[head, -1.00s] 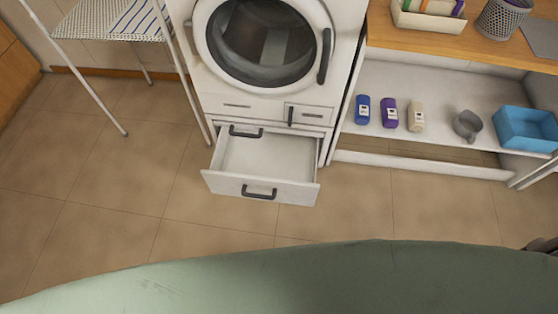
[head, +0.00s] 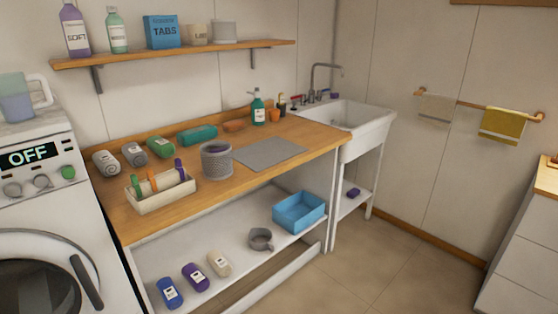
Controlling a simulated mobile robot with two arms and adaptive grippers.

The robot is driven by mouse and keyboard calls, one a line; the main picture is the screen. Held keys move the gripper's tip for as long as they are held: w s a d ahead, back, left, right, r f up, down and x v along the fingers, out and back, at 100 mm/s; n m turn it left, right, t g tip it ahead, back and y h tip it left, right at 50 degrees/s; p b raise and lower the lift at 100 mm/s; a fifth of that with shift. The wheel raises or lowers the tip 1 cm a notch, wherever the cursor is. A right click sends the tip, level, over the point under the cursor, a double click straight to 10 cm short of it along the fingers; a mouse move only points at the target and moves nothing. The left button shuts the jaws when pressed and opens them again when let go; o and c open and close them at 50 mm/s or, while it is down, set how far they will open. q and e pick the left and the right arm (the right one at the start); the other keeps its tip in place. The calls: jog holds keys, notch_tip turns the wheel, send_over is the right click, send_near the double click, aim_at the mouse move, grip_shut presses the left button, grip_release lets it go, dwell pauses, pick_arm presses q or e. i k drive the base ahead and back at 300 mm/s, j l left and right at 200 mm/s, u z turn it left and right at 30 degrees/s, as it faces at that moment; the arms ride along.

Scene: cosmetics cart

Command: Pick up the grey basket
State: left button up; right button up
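A grey basket (head: 216,160), round and ribbed, stands upright on the wooden counter in the head view. It is behind and right of a cream caddy and left of a flat grey mat. Something dark purple shows inside its top. Neither of my grippers is in view, so I cannot tell how they stand to the basket.
The wooden counter (head: 150,217) also bears the cream caddy (head: 163,200), the grey mat (head: 270,153) and several bottles. A blue bin (head: 299,212) and a grey mug (head: 260,239) are on the shelf below. A washing machine (head: 40,220) stands left, a sink (head: 350,118) right.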

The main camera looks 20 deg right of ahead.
aim_at(215, 166)
jog(key=z, duration=0.1)
jog(key=u, duration=0.55)
jog(key=i+l+u, duration=0.2)
jog(key=l+u, duration=0.25)
jog(key=i+l+u, duration=0.1)
jog(key=l+u, duration=0.75)
jog(key=l, duration=0.2)
